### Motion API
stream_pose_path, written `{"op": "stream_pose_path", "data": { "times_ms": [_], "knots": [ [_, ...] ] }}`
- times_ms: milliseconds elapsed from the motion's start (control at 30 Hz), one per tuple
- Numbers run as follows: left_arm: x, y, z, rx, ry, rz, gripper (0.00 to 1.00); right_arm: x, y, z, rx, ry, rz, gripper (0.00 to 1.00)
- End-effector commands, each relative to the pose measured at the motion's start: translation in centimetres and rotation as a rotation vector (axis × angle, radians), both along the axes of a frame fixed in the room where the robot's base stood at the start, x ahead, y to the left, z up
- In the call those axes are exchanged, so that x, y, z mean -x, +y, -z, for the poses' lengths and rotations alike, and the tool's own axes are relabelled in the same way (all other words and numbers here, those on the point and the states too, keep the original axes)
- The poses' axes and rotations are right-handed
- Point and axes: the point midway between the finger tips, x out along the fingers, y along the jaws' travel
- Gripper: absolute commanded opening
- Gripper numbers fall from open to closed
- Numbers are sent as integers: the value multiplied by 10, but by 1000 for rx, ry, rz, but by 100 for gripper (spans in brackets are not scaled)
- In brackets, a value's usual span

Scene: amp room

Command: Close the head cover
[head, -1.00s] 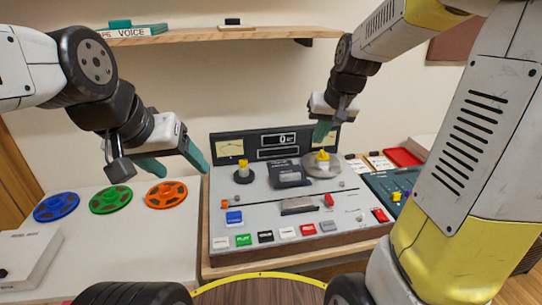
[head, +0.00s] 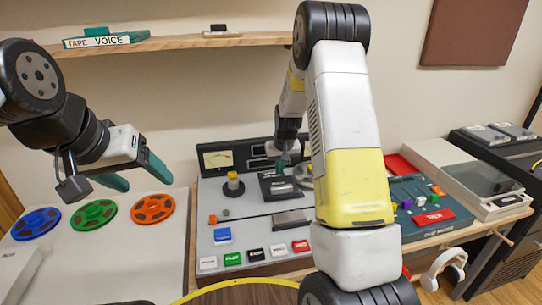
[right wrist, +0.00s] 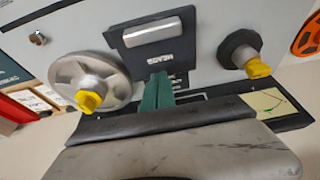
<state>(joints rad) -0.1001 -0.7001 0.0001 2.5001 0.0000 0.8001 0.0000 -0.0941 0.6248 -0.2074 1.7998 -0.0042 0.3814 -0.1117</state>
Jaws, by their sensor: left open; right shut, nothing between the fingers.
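The head cover is a dark panel marked HEADS (right wrist: 183,52) in the right wrist view, with a silver bar (right wrist: 152,31) across it. In the head view the dark head unit (head: 277,190) sits between the two reel spindles of the tape machine (head: 205,220). I cannot tell how far the cover is tilted. My right gripper (right wrist: 158,92) is shut and empty; its green fingertips overlap the panel's edge by the lettering, and contact is unclear. In the head view it is at the head unit (head: 282,163), partly behind my arm. My left gripper (head: 137,172) is open and empty, above the left table.
A yellow-topped spindle (head: 232,182) stands left of the head unit. A silver reel hub with a yellow knob (right wrist: 90,88) is close beside my right fingers. Blue, green and orange reels (head: 152,208) lie on the left table.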

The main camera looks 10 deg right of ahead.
Motion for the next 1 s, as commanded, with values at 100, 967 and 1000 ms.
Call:
{"op": "stream_pose_path", "data": {
  "times_ms": [100,967,1000],
  "knots": [
    [0,0,0,0,0,0,68,-8,0,25,0,3,1,0],
    [0,0,0,0,0,0,68,34,-1,25,-1,0,0,0],
    [0,0,0,0,0,0,68,36,-1,25,-1,0,0,0]
  ]
}}
